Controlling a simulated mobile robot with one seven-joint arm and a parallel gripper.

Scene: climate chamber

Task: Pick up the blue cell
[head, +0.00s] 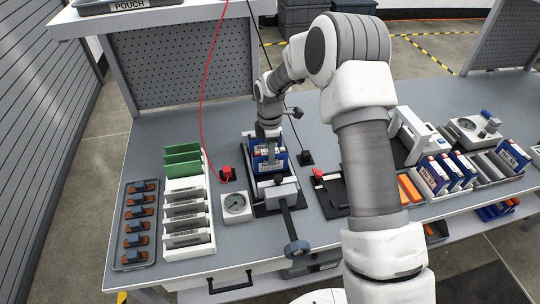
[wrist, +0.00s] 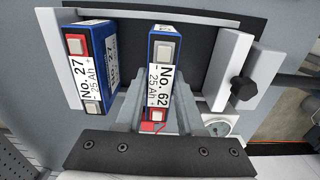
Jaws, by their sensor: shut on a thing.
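In the wrist view two blue cells with white labels stand in a dark fixture (wrist: 200,45) between pale plates. The cell No. 62 (wrist: 160,75) is between the fingers of my gripper (wrist: 157,100), which is shut on it. The cell No. 27 (wrist: 90,70) stands apart on the left, beside the left plate. In the head view my gripper (head: 268,137) points down at the blue cells (head: 268,162) in the fixture, and partly hides them. I cannot tell whether the held cell is clear of the fixture floor.
A black clamp knob (wrist: 242,88) is on the fixture's right plate. A round gauge (head: 236,205), white modules (head: 187,222) and a tray (head: 132,262) lie left of the fixture. More blue cells (head: 436,174) stand in a rack at right. A red cable (head: 203,95) hangs nearby.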

